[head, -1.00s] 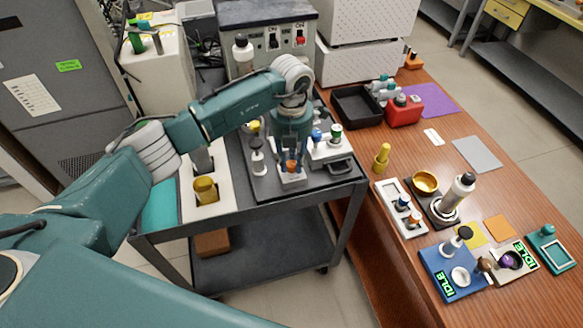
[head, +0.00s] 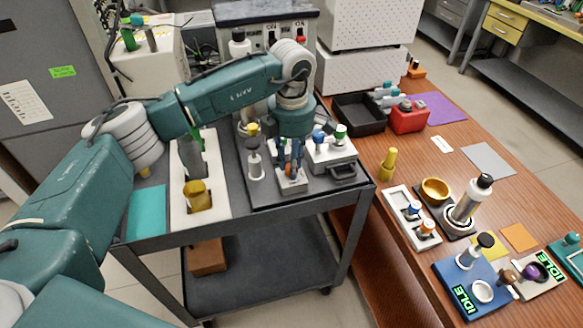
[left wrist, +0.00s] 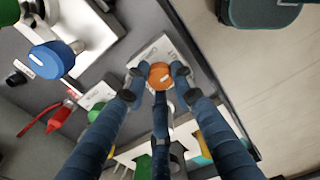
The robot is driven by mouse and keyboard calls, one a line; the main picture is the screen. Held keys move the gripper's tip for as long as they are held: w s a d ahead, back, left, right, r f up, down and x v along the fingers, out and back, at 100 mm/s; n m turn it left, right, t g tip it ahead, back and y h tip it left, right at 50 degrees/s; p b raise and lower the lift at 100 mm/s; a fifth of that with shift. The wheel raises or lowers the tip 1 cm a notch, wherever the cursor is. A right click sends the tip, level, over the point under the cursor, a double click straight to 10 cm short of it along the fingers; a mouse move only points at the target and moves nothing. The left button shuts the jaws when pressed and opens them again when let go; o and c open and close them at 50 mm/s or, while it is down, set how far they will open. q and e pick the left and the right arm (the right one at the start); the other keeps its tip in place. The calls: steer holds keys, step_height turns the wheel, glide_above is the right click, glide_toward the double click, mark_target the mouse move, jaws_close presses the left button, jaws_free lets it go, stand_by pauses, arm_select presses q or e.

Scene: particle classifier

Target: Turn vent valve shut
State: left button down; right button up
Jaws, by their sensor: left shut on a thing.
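An orange knob (head: 292,172) stands on a small pale block (head: 293,184) on the grey cart. It also shows in the left wrist view (left wrist: 159,76), where a label on the block is too small to read. My left gripper (head: 290,160) points down from above with its blue fingers around this knob. In the left wrist view the fingertips of my left gripper (left wrist: 158,72) are shut on the knob from several sides. I cannot read from the pictures how far the knob is turned. My right gripper is not in view.
A unit with blue (head: 319,138) and green (head: 341,131) knobs stands close on the right of the gripper. A dark post valve (head: 255,165) stands close on the left. A white holder with a yellow cup (head: 197,196) is further left.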

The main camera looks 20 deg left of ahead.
arm_select(q)
steer(key=shift+m, duration=0.4)
steer(key=c, duration=1.5)
jaws_free()
steer(key=shift+o, duration=0.2)
step_height(320, 180, up, 12)
